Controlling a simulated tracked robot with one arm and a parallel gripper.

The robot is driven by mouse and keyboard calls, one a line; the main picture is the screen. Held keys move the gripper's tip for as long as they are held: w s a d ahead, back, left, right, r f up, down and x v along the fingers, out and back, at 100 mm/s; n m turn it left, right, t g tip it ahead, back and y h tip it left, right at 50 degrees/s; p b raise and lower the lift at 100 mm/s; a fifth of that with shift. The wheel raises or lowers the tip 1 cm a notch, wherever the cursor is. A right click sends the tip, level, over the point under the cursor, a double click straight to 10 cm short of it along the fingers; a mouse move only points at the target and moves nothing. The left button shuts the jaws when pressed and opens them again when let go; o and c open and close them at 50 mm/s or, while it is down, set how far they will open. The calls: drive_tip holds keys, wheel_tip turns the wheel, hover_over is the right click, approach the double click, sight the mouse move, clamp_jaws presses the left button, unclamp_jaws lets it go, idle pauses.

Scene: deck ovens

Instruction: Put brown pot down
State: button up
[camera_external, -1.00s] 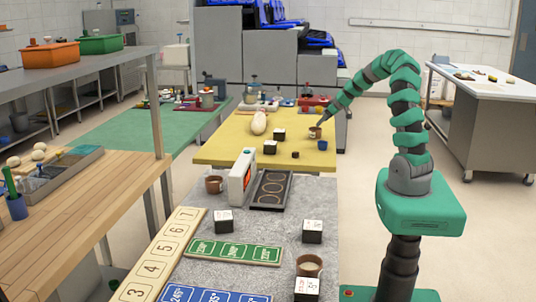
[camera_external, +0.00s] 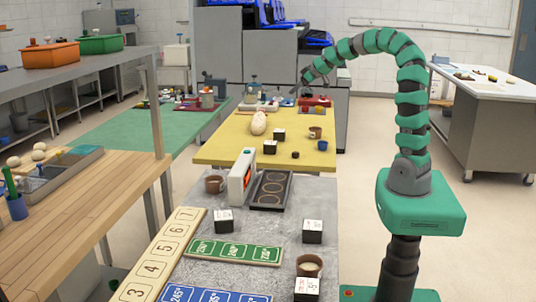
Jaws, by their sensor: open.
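A small brown pot (camera_external: 315,132) stands upright on the right part of the yellow table (camera_external: 225,152), next to a small blue cup (camera_external: 322,145). My gripper (camera_external: 294,94) is open and empty, raised above the far end of the yellow table and apart from the pot. Two more brown pots stand on the grey table: one at its left (camera_external: 213,184) and one at its front right (camera_external: 309,265).
A pale loaf (camera_external: 258,123) and black-and-white cubes (camera_external: 279,134) lie on the yellow table. A red item (camera_external: 316,101) stands at the far end, below my arm. The white panel device (camera_external: 242,177) rises from the grey table.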

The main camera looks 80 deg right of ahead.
drive_tip(key=w+a+r+n+t, duration=0.1)
drive_tip(key=w+a+r+t, duration=0.15)
drive_tip(key=a+r, duration=0.8)
drive_tip(key=w+a+r+n+t, duration=0.1)
drive_tip(key=w+a+r, duration=0.3)
drive_tip(key=a+r, duration=0.7)
drive_tip(key=s+a+r+t+y, duration=0.1)
drive_tip(key=s+a+r, duration=0.3)
drive_tip(key=a+r, duration=0.3)
drive_tip(key=s+a+r+t+y, duration=0.2)
drive_tip(key=s+a+r, duration=0.2)
drive_tip(key=a, duration=0.9)
wheel_tip(320, 180, up, 4)
drive_tip(key=shift+a+f, duration=0.25)
drive_tip(key=shift+o, duration=0.4)
drive_tip(key=shift+s, duration=0.1)
